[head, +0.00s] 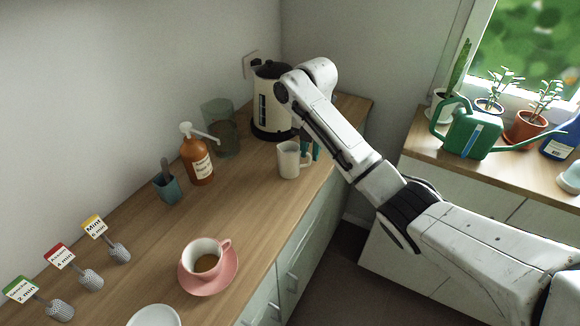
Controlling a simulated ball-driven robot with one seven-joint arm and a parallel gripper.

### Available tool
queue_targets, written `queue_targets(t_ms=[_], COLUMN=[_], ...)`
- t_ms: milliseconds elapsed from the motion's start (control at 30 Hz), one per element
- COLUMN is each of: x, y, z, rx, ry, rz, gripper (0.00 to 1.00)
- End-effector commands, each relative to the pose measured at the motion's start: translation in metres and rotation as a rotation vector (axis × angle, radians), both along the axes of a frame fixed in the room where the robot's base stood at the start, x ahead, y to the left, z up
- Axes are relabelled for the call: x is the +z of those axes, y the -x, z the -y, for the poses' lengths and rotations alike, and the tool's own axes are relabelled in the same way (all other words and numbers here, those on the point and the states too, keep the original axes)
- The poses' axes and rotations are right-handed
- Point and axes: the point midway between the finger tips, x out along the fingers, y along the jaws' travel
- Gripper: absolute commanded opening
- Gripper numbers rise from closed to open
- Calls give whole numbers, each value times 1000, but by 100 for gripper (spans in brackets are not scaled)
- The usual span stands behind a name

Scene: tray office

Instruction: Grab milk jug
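A cream-white jug (289,160), which looks like the milk jug, stands upright on the wooden counter, right of the middle of its width and near the front edge. My arm reaches in from the right and bends down behind its own forearm. My gripper (310,148) shows only as a small dark teal part just right of the jug. The forearm hides most of it. I cannot tell whether its fingers are open or shut, or whether they touch the jug.
A kettle (268,105) stands behind the jug. A glass jar (221,130), brown pump bottle (197,158) and blue cup (167,188) stand to the left. A pink cup (207,257) on a saucer and several labelled tea infusers are nearer. A green watering can (470,132) stands right.

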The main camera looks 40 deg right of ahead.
Motion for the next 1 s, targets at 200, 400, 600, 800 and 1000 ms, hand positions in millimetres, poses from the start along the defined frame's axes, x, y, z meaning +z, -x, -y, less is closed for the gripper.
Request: queue_targets(t_ms=[200, 400, 600, 800, 1000], x=[-28, -47, -49, -49, -48], y=[-2, -2, -2, -2, -2], z=[2, 1, 2, 2, 2], rx=[-2, -1, -1, -1, -1], ry=[-1, -1, 0, 0, 0], rz=[-4, 0, 0, 0, 0], gripper=[23, 23, 23, 8, 0])
